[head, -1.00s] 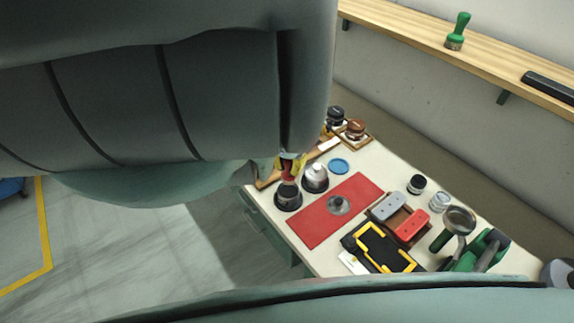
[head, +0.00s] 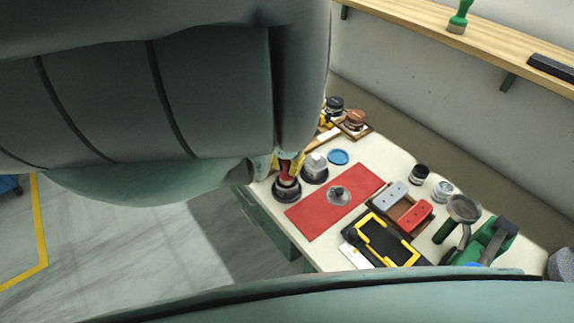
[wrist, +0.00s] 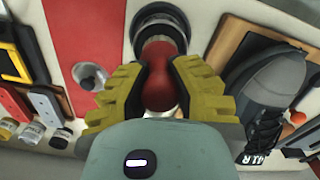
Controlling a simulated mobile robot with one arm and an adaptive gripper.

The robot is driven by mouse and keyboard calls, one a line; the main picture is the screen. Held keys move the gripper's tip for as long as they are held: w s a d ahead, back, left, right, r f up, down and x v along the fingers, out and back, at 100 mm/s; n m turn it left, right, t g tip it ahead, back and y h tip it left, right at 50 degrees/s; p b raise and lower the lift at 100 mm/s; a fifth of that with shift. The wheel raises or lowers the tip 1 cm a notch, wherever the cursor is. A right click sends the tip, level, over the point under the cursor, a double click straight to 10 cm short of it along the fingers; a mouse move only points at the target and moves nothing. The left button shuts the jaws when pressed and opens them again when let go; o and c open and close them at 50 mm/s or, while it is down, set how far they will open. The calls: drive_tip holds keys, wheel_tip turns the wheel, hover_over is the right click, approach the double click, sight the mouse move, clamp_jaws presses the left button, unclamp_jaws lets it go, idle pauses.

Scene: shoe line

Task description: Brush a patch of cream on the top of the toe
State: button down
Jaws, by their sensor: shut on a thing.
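My gripper (wrist: 158,95), with yellow fingers, is shut on a red handle (wrist: 158,80), which looks like the brush's. A pale metal part shows beyond it, over or in a dark round pot or holder (wrist: 158,16). The bristle end is hidden, so I cannot tell whether it touches inside. In the head view the red handle (head: 288,172) stands just above that dark round piece (head: 287,191). A dark grey shoe (wrist: 268,80) lies at the right in the wrist view, apart from my gripper. I cannot make out any cream on it.
A second round holder with a silver top (head: 314,165) stands close beside. A red mat (head: 318,208) bears a small metal knob-like piece (head: 338,195). A blue lid (head: 338,157), jars (head: 419,174) and a black-yellow tray (head: 382,240) crowd the table. My arm hides the left.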

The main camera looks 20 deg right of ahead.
drive_tip(key=shift+f+b, duration=0.55)
idle(1.5)
drive_tip(key=shift+r, duration=0.1)
drive_tip(key=shift+r+p, duration=2.8)
drive_tip(key=shift+r, duration=0.7)
drive_tip(key=shift+f, duration=0.1)
drive_tip(key=w+a+r+n, duration=0.2)
drive_tip(key=w+a+r, duration=0.2)
drive_tip(key=r, duration=0.5)
drive_tip(key=w+a+r+n, duration=0.2)
drive_tip(key=w+a+r, duration=0.3)
drive_tip(key=w+r, duration=0.4)
drive_tip(key=shift+a+r+n, duration=0.15)
drive_tip(key=shift+a+n, duration=0.1)
drive_tip(key=shift+n, duration=0.15)
drive_tip(key=shift+w, duration=0.1)
